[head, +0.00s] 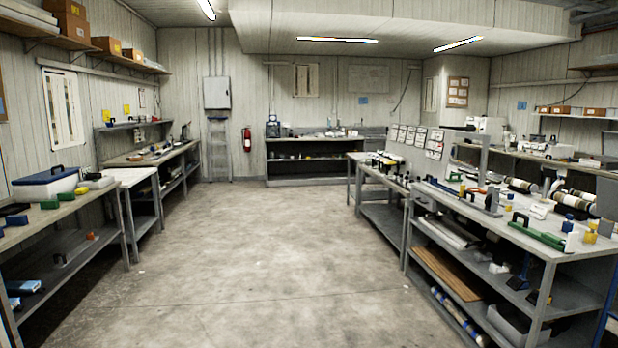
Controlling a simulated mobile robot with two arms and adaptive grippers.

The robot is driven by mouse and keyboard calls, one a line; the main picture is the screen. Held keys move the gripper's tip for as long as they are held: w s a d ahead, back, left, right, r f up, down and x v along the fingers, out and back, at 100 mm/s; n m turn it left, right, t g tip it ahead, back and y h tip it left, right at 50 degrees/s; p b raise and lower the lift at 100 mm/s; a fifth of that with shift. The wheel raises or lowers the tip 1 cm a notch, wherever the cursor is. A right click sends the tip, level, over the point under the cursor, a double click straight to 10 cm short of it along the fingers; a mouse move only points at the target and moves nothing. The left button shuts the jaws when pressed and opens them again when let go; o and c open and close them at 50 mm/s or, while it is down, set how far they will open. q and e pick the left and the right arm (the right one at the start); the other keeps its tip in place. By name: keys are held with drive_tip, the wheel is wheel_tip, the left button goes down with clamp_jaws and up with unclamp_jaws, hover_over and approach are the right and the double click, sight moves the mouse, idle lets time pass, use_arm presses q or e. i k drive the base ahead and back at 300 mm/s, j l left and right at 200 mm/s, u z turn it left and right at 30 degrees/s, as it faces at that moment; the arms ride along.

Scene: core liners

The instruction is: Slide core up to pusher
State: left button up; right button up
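Neither of my grippers shows in the head view. On the right workbench (480,222), cylindrical pieces that look like cores, banded pale and dark, lie toward the back; one is a pale-and-dark piece (522,185). A long green tool with a dark handle (537,235) lies near the bench's front edge. A grey rail-like piece with a dark handle (458,196) lies to its left. I cannot tell which of these is the pusher; they are small and far away.
The concrete floor (270,255) is clear in the middle. A left bench (62,212) holds a white bin with a blue lid (45,182).

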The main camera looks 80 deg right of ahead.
sight(581, 194)
drive_tip(key=z, duration=4.35)
drive_tip(key=i+l+z, duration=0.6)
drive_tip(key=i, duration=0.3)
drive_tip(key=i+l+z, duration=0.3)
drive_tip(key=i, duration=0.2)
drive_tip(key=i+z, duration=0.3)
drive_tip(key=i, duration=5.25)
